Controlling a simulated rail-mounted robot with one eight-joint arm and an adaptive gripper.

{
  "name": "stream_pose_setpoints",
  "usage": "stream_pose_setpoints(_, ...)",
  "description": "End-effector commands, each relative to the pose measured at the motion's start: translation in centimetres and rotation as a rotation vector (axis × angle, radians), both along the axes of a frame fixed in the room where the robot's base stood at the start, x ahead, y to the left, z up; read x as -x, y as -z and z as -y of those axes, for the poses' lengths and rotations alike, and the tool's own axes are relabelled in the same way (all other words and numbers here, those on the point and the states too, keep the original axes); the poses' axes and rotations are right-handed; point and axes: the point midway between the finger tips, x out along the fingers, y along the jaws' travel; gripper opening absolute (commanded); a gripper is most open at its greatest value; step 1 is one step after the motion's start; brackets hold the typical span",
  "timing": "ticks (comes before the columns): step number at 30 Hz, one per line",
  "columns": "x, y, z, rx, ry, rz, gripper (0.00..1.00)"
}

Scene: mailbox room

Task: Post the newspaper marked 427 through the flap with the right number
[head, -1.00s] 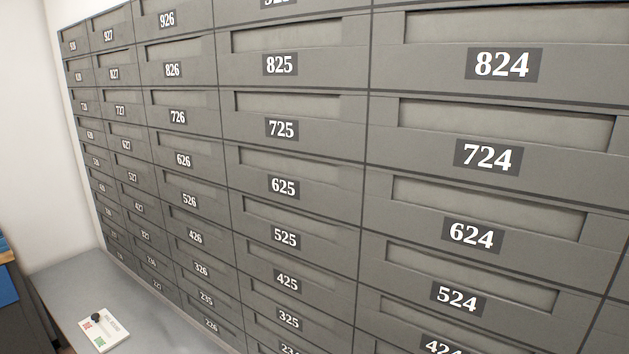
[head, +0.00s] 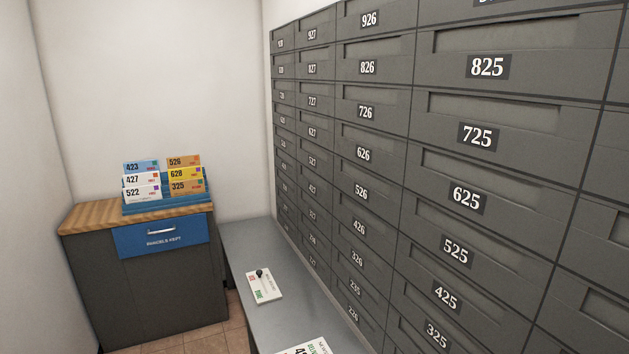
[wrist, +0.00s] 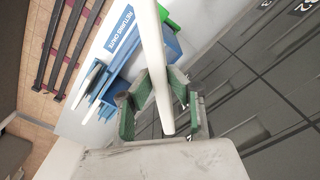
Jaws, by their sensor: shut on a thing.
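In the wrist view my gripper (wrist: 158,104) is shut on a white newspaper (wrist: 152,50), seen edge-on as a long pale strip between the green pads. My gripper is out of the head view. In the second column of the grey mailbox wall, the flap that appears to be 427 (head: 312,188) has a small, hard-to-read label.
A grey ledge (head: 240,240) runs below the mailboxes, with a small white panel bearing a black knob (head: 260,272). A cabinet (head: 150,285) at left carries a blue rack (head: 160,208) of mail marked 423, 427, 522, 526, 628 and 325.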

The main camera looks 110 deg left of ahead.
Motion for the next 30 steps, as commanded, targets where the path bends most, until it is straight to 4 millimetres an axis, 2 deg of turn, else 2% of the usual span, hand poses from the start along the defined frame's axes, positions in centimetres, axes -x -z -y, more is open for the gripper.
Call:
stream_pose_setpoints(15,0.0,0.0,0.0,0.000,0.000,0.000,0.00)
stream_pose_setpoints(19,0.5,-0.4,0.0,0.000,0.031,0.000,0.00)
stream_pose_setpoints(23,2.2,-1.5,0.0,0.000,0.145,0.000,0.00)
stream_pose_setpoints(30,7.8,-4.3,0.0,0.000,0.517,0.000,0.00)
